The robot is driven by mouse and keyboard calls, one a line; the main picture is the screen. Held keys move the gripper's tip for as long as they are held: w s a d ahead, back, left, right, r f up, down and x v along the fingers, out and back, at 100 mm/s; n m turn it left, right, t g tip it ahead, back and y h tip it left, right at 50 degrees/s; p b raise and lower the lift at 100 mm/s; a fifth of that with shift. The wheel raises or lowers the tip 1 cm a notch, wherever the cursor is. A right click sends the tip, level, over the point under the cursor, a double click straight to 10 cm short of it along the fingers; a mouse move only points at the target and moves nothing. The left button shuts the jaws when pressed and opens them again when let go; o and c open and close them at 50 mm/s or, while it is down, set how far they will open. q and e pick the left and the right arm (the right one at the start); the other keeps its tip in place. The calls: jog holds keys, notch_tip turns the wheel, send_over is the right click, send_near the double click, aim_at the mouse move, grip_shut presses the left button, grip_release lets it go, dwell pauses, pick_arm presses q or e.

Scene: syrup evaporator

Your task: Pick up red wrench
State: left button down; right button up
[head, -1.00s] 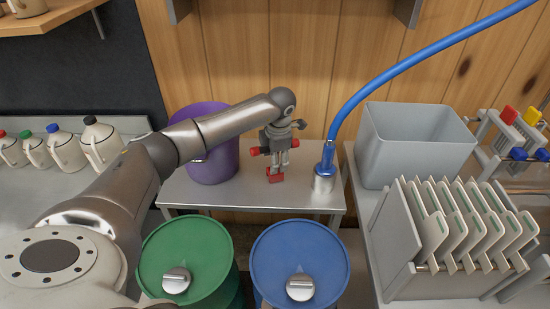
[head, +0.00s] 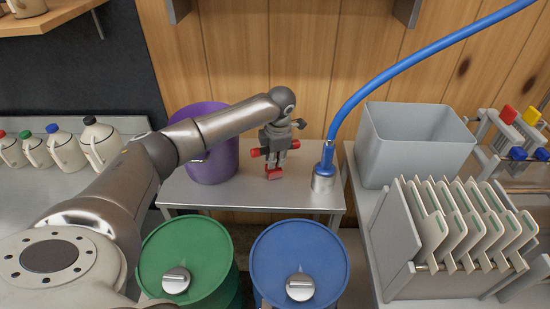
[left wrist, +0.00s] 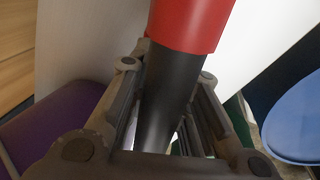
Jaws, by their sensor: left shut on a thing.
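My left gripper (head: 275,163) reaches down over the small metal table between the purple bucket and the hose fitting. It is shut on the red wrench (head: 274,173), whose red part shows just below the fingertips. Red bits also show at both sides of the gripper; I cannot tell what they belong to. In the left wrist view, the wrench (left wrist: 190,25) has a red part at the top and a black part running between the fingers of the left gripper (left wrist: 168,78). The rest of the wrench is hidden. My right gripper is not in view.
The purple bucket (head: 221,168) stands left of the gripper, and the blue hose's metal fitting (head: 324,183) stands close at right. Green (head: 185,245) and blue (head: 300,250) barrels stand in front of the metal table (head: 228,198). A grey bin (head: 415,160) is further right.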

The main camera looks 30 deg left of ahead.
pick_arm(q)
jog(key=shift+w+r, duration=0.1)
jog(key=shift+r, duration=0.25)
notch_tip(320, 180, up, 2)
jog(key=shift+r, duration=0.15)
jog(key=s+d+r+b, duration=0.2)
jog(key=s+d+r, duration=0.5)
jog(key=d+r, duration=0.3)
jog(key=shift+d, duration=1.05)
jog(key=shift+s, duration=0.1)
